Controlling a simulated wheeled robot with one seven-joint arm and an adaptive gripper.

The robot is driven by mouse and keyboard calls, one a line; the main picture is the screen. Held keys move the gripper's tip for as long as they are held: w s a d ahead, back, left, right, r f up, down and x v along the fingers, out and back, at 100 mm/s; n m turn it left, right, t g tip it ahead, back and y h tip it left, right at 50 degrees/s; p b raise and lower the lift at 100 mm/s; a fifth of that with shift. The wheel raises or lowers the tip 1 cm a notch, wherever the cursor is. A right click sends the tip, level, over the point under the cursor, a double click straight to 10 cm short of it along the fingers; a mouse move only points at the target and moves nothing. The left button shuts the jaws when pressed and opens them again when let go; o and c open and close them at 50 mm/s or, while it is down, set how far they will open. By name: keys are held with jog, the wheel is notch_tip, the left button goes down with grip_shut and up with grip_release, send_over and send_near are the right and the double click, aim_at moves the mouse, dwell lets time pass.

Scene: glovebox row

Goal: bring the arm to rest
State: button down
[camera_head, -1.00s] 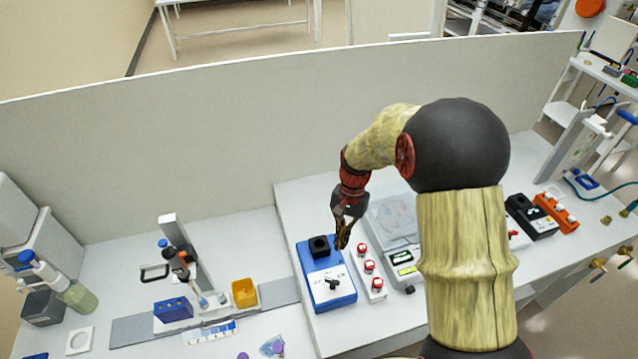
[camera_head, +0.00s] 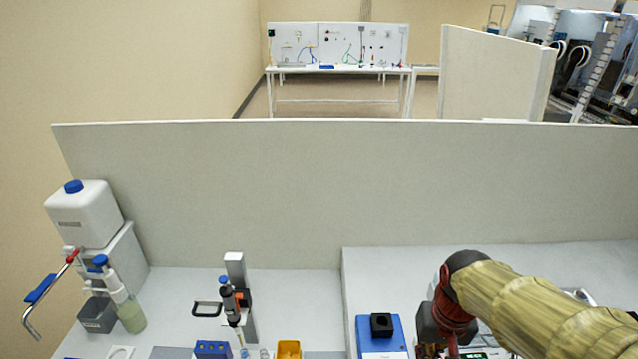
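My arm reaches in from the lower right in the head view, its yellowish link and dark red wrist folded low over the bench. My gripper (camera_head: 436,348) is at the bottom edge, pointing down, and its fingers are mostly cut off or hidden, so whether it is open or shut does not show. It is just right of the blue box with a black block on top (camera_head: 381,335). I see nothing held, but the fingertips are not clear.
A grey partition (camera_head: 300,190) stands behind the bench. On the left are a white canister (camera_head: 84,215), a bottle with a blue pump (camera_head: 128,312), a pipette on a stand (camera_head: 236,300), a blue rack (camera_head: 213,349) and a yellow cup (camera_head: 289,350).

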jog(key=s+a+r+n+t+b, duration=0.1)
jog(key=s+a+t+b, duration=0.1)
jog(key=s+t+b, duration=0.2)
jog(key=shift+s+a+r+n+t+b, duration=0.15)
jog(key=shift+s+r+n+t+b, duration=0.2)
jog(key=shift+s+b, duration=1.4)
jog(key=shift+w+b, duration=0.35)
jog(key=shift+w, duration=0.05)
dwell(0.8)
